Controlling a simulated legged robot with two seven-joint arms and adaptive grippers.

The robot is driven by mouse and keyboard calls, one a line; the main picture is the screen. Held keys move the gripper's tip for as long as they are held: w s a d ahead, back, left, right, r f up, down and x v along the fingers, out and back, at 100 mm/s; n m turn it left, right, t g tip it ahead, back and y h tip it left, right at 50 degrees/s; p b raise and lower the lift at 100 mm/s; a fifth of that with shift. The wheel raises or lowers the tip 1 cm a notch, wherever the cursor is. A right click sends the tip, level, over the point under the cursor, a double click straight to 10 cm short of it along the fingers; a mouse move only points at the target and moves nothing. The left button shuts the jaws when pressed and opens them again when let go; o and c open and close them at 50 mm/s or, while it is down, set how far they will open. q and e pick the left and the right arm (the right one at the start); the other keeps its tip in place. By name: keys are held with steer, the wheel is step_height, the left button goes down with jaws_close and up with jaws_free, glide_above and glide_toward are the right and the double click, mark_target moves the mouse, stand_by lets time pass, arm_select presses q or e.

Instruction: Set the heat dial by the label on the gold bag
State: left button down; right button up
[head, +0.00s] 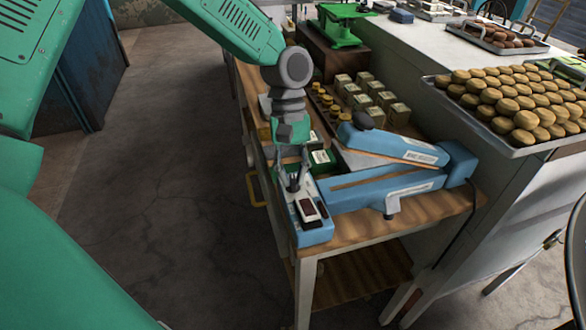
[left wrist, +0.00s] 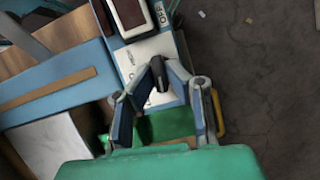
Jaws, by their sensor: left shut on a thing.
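The blue heat sealer (head: 385,192) lies on the wooden table, with its arm raised above its base. Its control box (head: 313,232) is at the table's front left corner and has a dark red switch (head: 308,209). My left gripper (head: 293,182) points down at the box's top, behind the switch. In the left wrist view the fingers (left wrist: 159,72) are shut on a small dark dial (left wrist: 157,84) on the white panel. The dial's setting cannot be read. I cannot make out a gold bag with a readable label. My right gripper is out of view.
Several small beige packs (head: 375,98) stand behind the sealer. A green item with a white label (head: 320,158) lies close behind the control box. A tray of round cakes (head: 500,142) is on the right counter. Floor left of the table is clear.

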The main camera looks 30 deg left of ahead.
arm_select(q)
steer(key=m+p, duration=0.2)
steer(key=m+y+p, duration=0.1)
steer(key=shift+w+r+g, duration=0.1)
steer(key=shift+r+g, duration=0.15)
steer(key=shift+g, duration=0.05)
steer(key=shift+d+f+m+y+p, duration=0.15)
steer(key=shift+m+y+p, duration=0.65)
steer(key=shift+m+p, duration=0.95)
steer(key=shift+m+b, duration=0.3)
steer(key=shift+m, duration=0.25)
steer(key=c, duration=1.6)
jaws_free()
steer(key=shift+g, duration=0.3)
steer(key=shift+w, duration=0.1)
steer(key=v, duration=1.1)
steer(key=shift+r, duration=0.4)
steer(key=shift+w, duration=0.1)
